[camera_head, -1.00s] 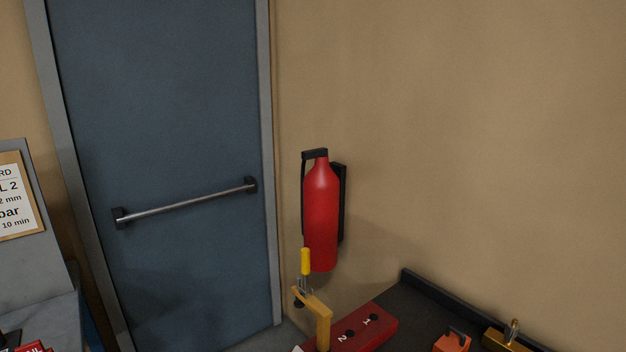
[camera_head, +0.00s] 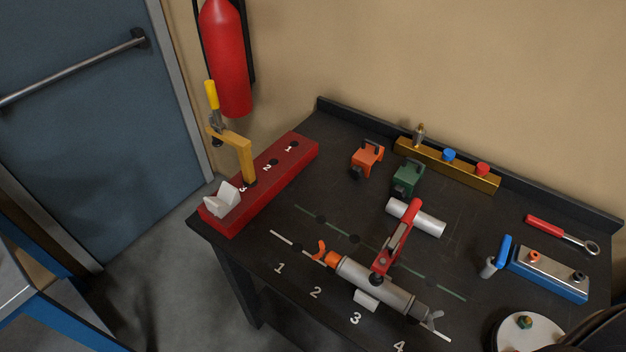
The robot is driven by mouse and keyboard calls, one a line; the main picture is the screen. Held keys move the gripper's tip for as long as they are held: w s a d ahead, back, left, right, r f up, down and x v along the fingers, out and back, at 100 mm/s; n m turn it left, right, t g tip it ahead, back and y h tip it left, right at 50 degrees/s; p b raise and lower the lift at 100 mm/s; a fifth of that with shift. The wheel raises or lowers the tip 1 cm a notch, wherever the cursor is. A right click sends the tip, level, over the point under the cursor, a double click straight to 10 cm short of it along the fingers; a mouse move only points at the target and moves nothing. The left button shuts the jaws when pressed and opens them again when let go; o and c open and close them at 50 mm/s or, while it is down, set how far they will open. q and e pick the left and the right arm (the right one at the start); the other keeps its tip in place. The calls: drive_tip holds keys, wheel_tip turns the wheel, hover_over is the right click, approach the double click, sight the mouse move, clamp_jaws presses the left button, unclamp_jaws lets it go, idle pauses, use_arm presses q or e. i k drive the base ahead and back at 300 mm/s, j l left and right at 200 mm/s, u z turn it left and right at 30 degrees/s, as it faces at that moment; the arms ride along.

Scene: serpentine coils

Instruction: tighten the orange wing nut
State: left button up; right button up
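The orange wing nut (camera_head: 320,251) is at the left end of a grey cylinder (camera_head: 375,284) on the dark workbench (camera_head: 300,215). An orange collar (camera_head: 333,259) sits between the nut and the cylinder. A grey wing nut (camera_head: 433,319) is at the cylinder's right end. A red toggle clamp (camera_head: 400,237) reaches over the cylinder, its dark tip at the cylinder's top. A white block (camera_head: 366,301) shows under the cylinder. How tight the orange wing nut is cannot be told. Neither of my grippers can be made out.
A red block (camera_head: 300,150) with a yellow-handled clamp (camera_head: 231,139) stands at the left. Orange (camera_head: 366,159) and green (camera_head: 407,178) blocks, a loose white cylinder (camera_head: 416,217) and a blue block (camera_head: 548,274) lie around. A dark shape, perhaps mine, fills the lower right corner.

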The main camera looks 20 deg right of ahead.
sight(322, 245)
drive_tip(key=i+j, duration=0.15)
drive_tip(key=j, duration=0.2)
drive_tip(key=i+j+z, duration=0.15)
drive_tip(key=i+j, duration=0.2)
drive_tip(key=j, duration=0.35)
drive_tip(key=i+j+z, duration=0.1)
drive_tip(key=j, duration=0.25)
drive_tip(key=i+j, duration=0.2)
drive_tip(key=j, duration=0.15)
drive_tip(key=z, duration=1.95)
drive_tip(key=l+u, duration=0.45)
drive_tip(key=i+j, duration=0.05)
